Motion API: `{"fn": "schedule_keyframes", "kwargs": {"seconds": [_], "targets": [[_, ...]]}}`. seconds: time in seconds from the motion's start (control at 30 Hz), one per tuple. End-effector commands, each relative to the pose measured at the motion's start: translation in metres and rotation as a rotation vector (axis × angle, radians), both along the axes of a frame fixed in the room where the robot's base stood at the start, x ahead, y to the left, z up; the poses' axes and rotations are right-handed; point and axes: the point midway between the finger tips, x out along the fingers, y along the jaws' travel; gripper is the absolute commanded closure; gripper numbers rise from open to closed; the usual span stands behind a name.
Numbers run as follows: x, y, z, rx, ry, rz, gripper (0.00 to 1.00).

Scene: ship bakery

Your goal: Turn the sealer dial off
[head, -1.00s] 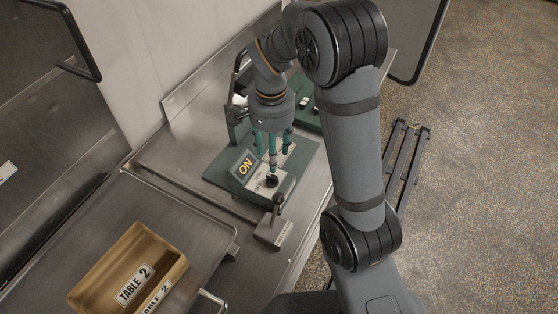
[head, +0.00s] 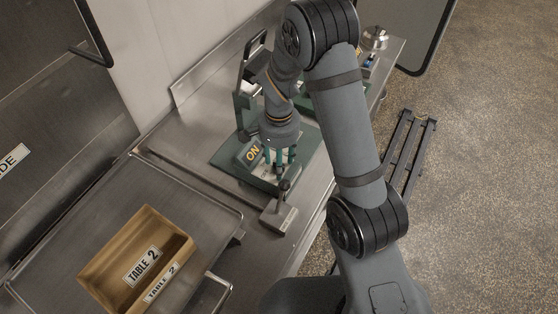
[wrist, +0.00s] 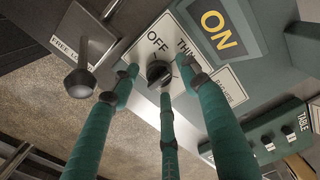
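The sealer (head: 229,158) is a green machine on the steel counter, and its display (head: 252,153) reads ON. In the wrist view its black dial (wrist: 158,72) sits on a white label plate (wrist: 143,50) marked OFF, THIN and another partly hidden setting. I cannot clearly tell which mark the dial points to. My gripper (wrist: 160,76) has green fingers spread around the dial, with gaps showing between them and the knob. In the head view my gripper (head: 280,162) is low over the sealer's front and hides the dial.
A lever with a round knob (wrist: 80,83) stands beside the dial plate; its grey block (head: 278,216) shows in the head view. Another green unit (wrist: 270,140) is close by. A wooden box (head: 124,248) marked TABLE 2 sits on a steel tray (head: 205,200) at left.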

Motion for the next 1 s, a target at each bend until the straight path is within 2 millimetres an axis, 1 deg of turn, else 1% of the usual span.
{"fn": "schedule_keyframes", "kwargs": {"seconds": [0.07, 0.7, 1.0], "targets": [[0.0001, 0.0001, 0.0001, 0.0, 0.0, 0.0, 0.61], [0.0006, 0.0001, 0.0005, 0.0, -0.001, 0.001, 0.98], [0.0013, -0.0001, -0.0004, 0.001, -0.003, 0.039, 0.98]]}}
